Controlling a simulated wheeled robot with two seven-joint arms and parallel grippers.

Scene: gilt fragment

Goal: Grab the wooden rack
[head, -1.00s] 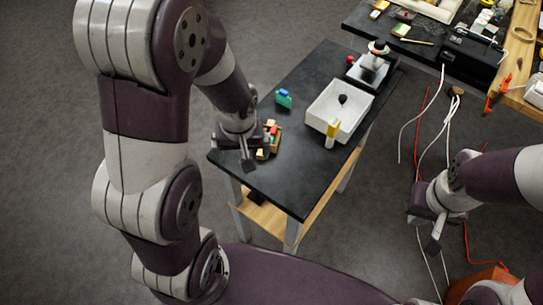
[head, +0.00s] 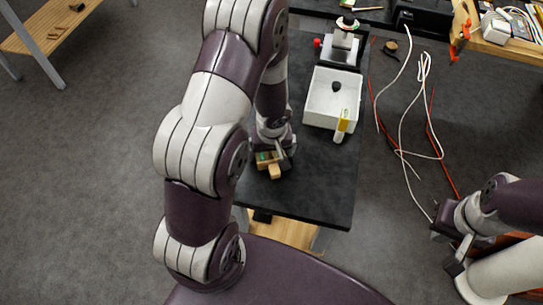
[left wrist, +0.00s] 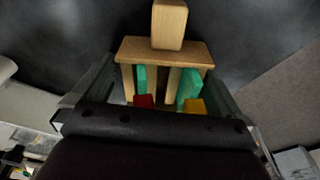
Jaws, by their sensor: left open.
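The wooden rack (head: 264,159) is near the front left edge of the black tabletop, partly covered by my left gripper (head: 282,159). In the left wrist view the rack (left wrist: 165,50) shows a flat wooden bar with uprights, and green, red and yellow pieces in it. A pale wooden block (left wrist: 169,24) sticks out beyond the bar. My left gripper (left wrist: 160,84) is open, with one finger on each side of the rack; contact cannot be told. My right gripper (head: 457,256) is off the table at the lower right, its jaws unclear.
On the black table (head: 310,200) stand a white tray (head: 325,108) with a dark knob-like thing inside, a yellow-topped bottle (head: 341,126) and a scale-like device (head: 342,45). White and red cables (head: 402,130) lie on the floor at right. A wooden bench (head: 55,32) is far left.

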